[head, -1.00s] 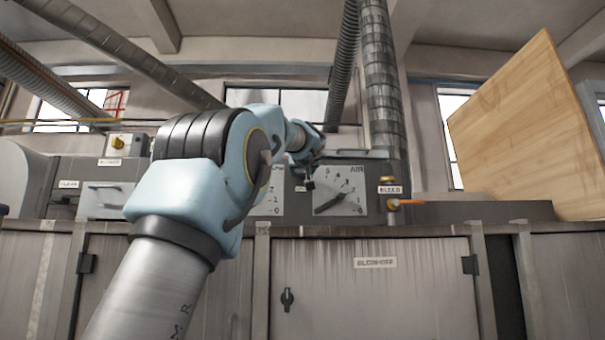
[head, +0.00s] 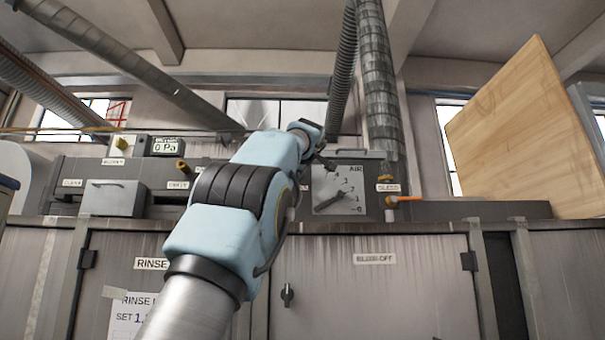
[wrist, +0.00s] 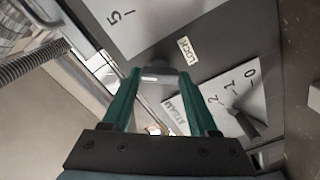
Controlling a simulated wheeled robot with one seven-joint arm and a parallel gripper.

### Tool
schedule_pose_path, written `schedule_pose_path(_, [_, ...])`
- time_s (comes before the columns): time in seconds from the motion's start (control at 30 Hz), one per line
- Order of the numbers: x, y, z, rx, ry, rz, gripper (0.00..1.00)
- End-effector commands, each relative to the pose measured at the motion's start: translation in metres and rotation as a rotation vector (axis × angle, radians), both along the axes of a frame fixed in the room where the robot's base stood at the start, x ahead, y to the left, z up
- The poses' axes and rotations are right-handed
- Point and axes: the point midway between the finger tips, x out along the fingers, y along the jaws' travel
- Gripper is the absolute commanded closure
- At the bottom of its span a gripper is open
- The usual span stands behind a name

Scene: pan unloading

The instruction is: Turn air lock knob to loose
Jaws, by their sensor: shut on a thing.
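In the wrist view, my gripper (wrist: 160,75) has two green fingers around a small grey knob-like piece (wrist: 152,78) and is shut on it. A small label reading LOCK (wrist: 188,50) sits beside it on the dark panel, so it appears to be the air lock knob. No loose marking is readable, and I cannot tell which way the knob points. In the head view, my gripper (head: 327,161) is at the panel, at the upper left of the AIR dial (head: 340,195). The knob is hidden there.
A STEAM dial (wrist: 235,98) lies right of my fingers in the wrist view. In the head view, an orange BLEED handle (head: 408,198) is right of the AIR dial. A 0 Pa display (head: 165,146) stands left. A wooden board (head: 520,130) leans at the right.

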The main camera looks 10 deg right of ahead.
Motion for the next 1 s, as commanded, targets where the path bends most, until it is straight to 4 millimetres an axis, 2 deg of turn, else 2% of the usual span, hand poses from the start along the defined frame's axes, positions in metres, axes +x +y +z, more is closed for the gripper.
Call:
schedule_pose_path(0.5, [0.0001, -0.0001, -0.0006, -0.438, 0.083, 0.000, 0.96])
schedule_pose_path(1.0, [0.0004, 0.0001, -0.0009, -0.626, 0.120, 0.001, 0.96])
